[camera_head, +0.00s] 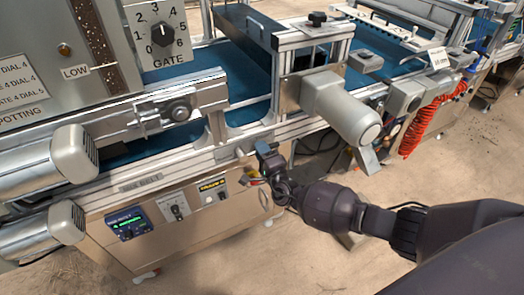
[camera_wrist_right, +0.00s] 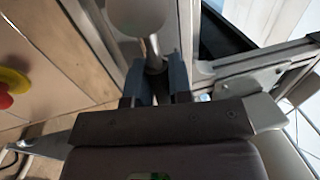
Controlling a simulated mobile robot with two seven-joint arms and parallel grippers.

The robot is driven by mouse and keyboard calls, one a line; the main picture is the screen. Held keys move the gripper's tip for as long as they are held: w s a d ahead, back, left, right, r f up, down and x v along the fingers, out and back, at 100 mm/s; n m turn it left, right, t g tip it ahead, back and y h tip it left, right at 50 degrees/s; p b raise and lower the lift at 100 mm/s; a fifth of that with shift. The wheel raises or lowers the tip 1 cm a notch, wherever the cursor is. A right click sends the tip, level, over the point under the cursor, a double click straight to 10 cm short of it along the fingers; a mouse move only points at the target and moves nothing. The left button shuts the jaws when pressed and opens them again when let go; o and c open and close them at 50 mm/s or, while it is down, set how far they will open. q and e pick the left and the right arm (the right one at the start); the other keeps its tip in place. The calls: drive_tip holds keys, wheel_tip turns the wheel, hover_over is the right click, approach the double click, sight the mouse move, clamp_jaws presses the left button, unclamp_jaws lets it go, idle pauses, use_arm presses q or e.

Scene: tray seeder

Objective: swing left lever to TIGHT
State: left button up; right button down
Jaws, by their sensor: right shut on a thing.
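My right gripper (camera_head: 264,156) is at the front rail of the conveyor frame, left of the grey motor. In the right wrist view its two dark fingers (camera_wrist_right: 157,78) are shut around a thin metal rod, the left lever (camera_wrist_right: 153,52). A pale rounded knob or end (camera_wrist_right: 138,16) shows just beyond the fingers. In the head view the gripper hides the lever. No TIGHT mark can be read in either view. My left gripper is not in view.
The grey cylindrical motor (camera_head: 342,108) juts out right of the gripper. A control panel (camera_head: 165,217) lies below left. A red and yellow stop button (camera_wrist_right: 8,88) shows at the wrist view's left edge. A red coiled hose (camera_head: 428,118) hangs farther right. Floor in front is open.

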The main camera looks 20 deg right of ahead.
idle(0.4)
drive_tip(key=c, duration=1)
unclamp_jaws()
drive_tip(key=shift+c, duration=0.2)
drive_tip(key=shift+s, duration=0.25)
drive_tip(key=s+f+p, duration=0.1)
drive_tip(key=s+f, duration=0.1)
drive_tip(key=s, duration=0.8)
drive_tip(key=shift+d, duration=0.25)
